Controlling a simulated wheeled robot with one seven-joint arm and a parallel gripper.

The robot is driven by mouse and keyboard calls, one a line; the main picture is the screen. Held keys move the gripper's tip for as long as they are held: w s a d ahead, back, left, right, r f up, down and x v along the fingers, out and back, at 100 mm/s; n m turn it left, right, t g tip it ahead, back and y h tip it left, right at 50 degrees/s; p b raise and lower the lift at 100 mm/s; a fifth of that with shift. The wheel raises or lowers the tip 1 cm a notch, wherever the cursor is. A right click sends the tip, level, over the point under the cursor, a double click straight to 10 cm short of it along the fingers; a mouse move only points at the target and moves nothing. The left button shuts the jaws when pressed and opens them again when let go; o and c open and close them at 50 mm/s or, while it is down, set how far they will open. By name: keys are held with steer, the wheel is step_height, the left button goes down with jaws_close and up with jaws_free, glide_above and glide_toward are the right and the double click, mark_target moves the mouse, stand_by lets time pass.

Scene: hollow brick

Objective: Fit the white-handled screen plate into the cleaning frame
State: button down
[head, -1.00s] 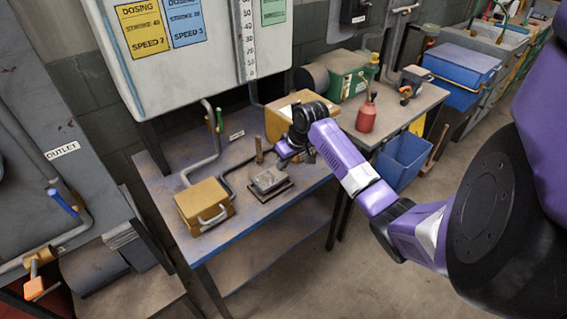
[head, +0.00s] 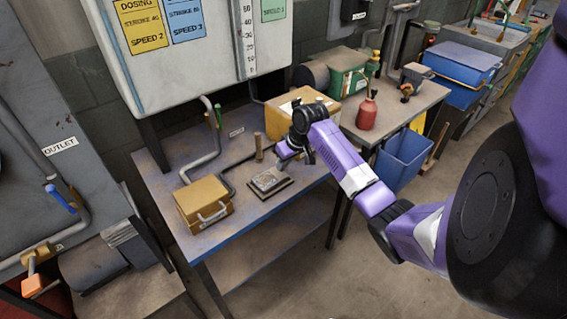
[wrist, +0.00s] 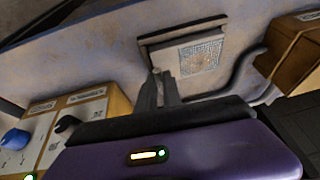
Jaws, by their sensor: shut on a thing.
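The screen plate (wrist: 200,55) is a pale grey square with a mesh patch. It lies over the dark-rimmed cleaning frame (wrist: 150,40) in the wrist view; I cannot tell whether it is fully seated. In the head view the plate (head: 267,180) shows on the frame (head: 270,192) in the middle of the bench. My gripper (wrist: 158,76) is shut on the plate's small white handle at the plate's near edge, and its fingers hide most of the handle. In the head view my gripper (head: 281,164) is just right of the frame, low over the bench.
A tan case with a handle (head: 203,203) stands left of the frame. A cardboard-coloured box (head: 318,103) stands behind my gripper. Grey pipes (head: 205,155) and a short upright post (head: 258,146) are behind the frame. The bench front (head: 262,215) is clear.

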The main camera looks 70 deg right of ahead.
steer(key=shift+f, duration=0.35)
stand_by(0.3)
steer(key=c, duration=1.4)
jaws_free()
steer(key=v, duration=0.7)
steer(key=shift+s+r+b, duration=0.15)
steer(key=shift+r+b, duration=0.2)
steer(key=shift+b, duration=0.1)
